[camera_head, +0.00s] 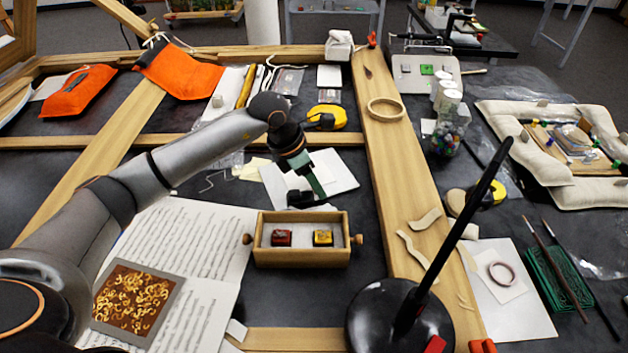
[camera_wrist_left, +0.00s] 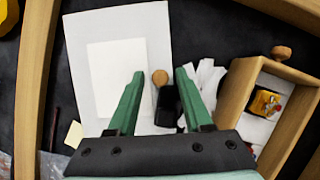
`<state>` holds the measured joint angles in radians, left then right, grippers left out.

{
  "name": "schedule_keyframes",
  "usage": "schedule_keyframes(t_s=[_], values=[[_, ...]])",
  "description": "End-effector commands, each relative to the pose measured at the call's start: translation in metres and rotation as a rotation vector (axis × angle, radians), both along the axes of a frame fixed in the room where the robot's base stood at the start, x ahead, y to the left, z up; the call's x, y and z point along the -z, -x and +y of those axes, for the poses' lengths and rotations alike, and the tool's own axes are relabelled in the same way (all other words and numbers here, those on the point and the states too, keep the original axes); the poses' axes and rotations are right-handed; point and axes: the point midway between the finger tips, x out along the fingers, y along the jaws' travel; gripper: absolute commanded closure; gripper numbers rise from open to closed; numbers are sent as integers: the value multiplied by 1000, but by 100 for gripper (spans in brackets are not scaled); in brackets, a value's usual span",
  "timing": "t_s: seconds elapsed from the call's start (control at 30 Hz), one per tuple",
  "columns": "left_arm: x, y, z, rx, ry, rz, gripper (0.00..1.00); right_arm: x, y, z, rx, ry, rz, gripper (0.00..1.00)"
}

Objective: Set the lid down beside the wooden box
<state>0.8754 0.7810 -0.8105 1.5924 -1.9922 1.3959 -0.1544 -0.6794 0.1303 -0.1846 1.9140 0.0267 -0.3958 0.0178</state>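The wooden box (camera_head: 302,259) stands open in the head view, with a knob at each end and a white lining. A red block (camera_head: 281,238) and a yellow block (camera_head: 323,237) sit inside it. My left gripper (camera_head: 316,188) is behind the box, above a white sheet. A small black object (camera_wrist_left: 168,104) and a round wooden knob (camera_wrist_left: 160,77) show below and between the fingers. I cannot make out a lid with certainty. My right gripper is out of view.
White sheets (camera_head: 338,172) lie behind the box. Printed pages (camera_head: 201,250) lie left of it, with a panel of gold curls (camera_head: 136,304). A wooden beam (camera_head: 397,185) and a black round base with a rod (camera_head: 384,325) stand to the right. Bare dark table shows beside the box.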

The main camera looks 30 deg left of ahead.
Motion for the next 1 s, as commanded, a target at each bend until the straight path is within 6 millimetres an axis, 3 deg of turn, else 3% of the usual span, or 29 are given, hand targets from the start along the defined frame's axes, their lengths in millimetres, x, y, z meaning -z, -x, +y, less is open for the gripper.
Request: schedule_keyframes(t_s=[0.37, 0.8, 1.0], values=[[-6, 0, 1, 0, 0, -1, 45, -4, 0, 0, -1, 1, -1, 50], [-84, 24, 23, -1, -2, -4, 45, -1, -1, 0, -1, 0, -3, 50], [-108, 32, 29, -1, 0, -3, 45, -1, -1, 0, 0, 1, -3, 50]])
